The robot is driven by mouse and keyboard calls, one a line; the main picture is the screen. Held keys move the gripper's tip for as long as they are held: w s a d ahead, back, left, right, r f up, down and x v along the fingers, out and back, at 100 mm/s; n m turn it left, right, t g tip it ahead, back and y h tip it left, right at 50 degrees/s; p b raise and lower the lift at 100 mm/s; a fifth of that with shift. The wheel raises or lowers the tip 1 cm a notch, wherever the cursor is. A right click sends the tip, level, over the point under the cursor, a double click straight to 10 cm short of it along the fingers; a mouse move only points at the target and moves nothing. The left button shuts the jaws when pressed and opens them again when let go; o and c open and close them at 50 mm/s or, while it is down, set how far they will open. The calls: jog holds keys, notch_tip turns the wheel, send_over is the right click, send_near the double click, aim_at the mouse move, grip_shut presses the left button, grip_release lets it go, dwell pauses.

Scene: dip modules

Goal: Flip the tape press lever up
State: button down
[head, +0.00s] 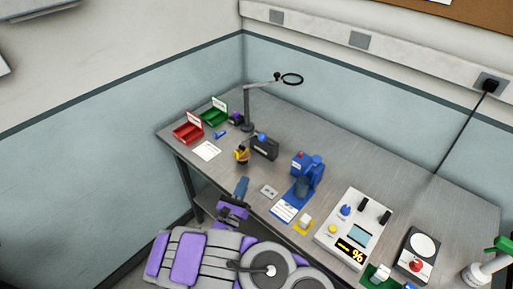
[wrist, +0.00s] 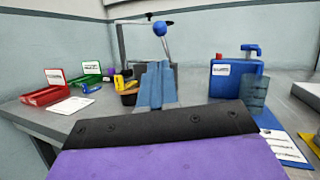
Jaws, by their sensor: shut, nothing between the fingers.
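A dark box (head: 265,148) stands on the bench with a thin lever tipped by a blue ball (head: 262,136). In the wrist view the blue ball (wrist: 160,28) is raised on its near-upright, slightly tilted rod. The box's base is partly hidden behind my fingers there. A blue machine (head: 303,163) with a handle on top stands to its right; it also shows in the wrist view (wrist: 236,80). No label readable here tells which is the tape press. My gripper (head: 242,184) is shut and empty, near the bench's front edge, apart from both; its fingers (wrist: 157,82) point toward the dark box.
A yellow and black item (head: 242,154) sits just left of the dark box. Red (head: 188,132) and green (head: 214,116) bins stand at the left end. A lamp stand (head: 247,110) rises behind. A white control panel (head: 354,228) lies right. Bare bench lies behind the blue machine.

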dwell(0.3)
jog(key=b+x, duration=0.3)
jog(key=x, duration=1.1)
